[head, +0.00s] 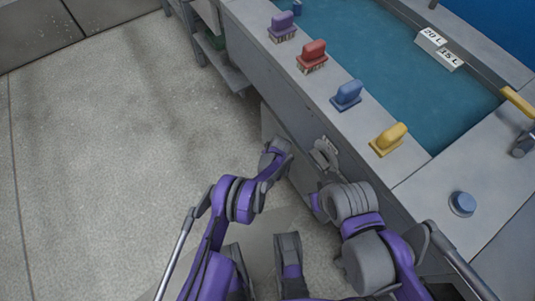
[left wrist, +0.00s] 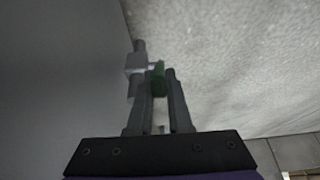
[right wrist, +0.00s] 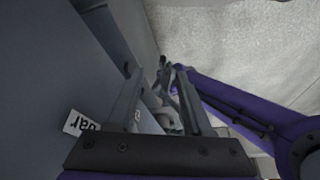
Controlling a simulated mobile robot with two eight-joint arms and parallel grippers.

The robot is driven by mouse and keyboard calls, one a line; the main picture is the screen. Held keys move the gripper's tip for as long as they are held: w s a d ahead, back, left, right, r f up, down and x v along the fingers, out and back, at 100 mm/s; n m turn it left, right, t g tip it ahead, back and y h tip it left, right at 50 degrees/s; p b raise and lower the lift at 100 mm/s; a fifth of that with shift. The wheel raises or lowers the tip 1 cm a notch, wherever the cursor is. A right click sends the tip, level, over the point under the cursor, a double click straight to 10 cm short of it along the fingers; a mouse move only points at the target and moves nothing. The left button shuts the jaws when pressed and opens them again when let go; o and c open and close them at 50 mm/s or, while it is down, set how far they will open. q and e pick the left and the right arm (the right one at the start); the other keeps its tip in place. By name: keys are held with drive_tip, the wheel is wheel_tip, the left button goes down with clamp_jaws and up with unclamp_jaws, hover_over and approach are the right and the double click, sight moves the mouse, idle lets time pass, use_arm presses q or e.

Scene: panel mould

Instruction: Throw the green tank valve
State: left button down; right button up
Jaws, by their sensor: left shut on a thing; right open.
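The green tank valve handle (left wrist: 158,78) shows in the left wrist view, beside a grey valve body (left wrist: 135,66) on the tank's side. My left gripper (left wrist: 163,85) is shut on the green handle, one finger on each side of it. In the head view my left gripper (head: 278,150) is low against the tank's front wall, and the valve is hidden there. My right gripper (right wrist: 160,85) is open, its fingers spread beside the wall. A grey rounded part shows between them, too unclear to name. I cannot tell whether they touch it.
Teal liquid (head: 380,60) fills the tank. A blue knob (head: 461,204) sits at the right. A "bar" label (right wrist: 82,123) marks the wall. The floor at left is clear.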

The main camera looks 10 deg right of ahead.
use_arm(q)
drive_tip(key=shift+s+f, duration=0.1)
drive_tip(key=shift+s+d+f+t+y+b, duration=0.2)
drive_tip(key=shift+s+f+t+b, duration=0.15)
drive_tip(key=shift+t, duration=0.2)
drive_tip(key=shift+s+d+f+t+y+b, duration=0.2)
drive_tip(key=shift+s+f+t, duration=0.2)
drive_tip(key=shift+t, duration=0.15)
drive_tip(key=shift+s+d+f+t+y+b, duration=0.15)
drive_tip(key=shift+s+f+t+b, duration=0.15)
drive_tip(key=shift+t, duration=0.2)
drive_tip(key=shift+s+a+f+t+y+b, duration=0.15)
drive_tip(key=shift+f+t+y+b, duration=0.1)
drive_tip(key=shift+t+b, duration=0.2)
drive_tip(key=shift+s+d+f+t+y+b, duration=0.1)
drive_tip(key=shift+s+d+f+t+b, duration=0.15)
drive_tip(key=shift+t, duration=0.3)
drive_tip(key=shift+a, duration=0.1)
drive_tip(key=c, duration=0.8)
unclamp_jaws()
drive_tip(key=shift+c, duration=0.2)
drive_tip(key=p+v, duration=0.2)
drive_tip(key=v, duration=0.8)
drive_tip(key=shift+s+r+p, duration=0.25)
drive_tip(key=shift+r+p, duration=0.05)
drive_tip(key=shift+p, duration=0.05)
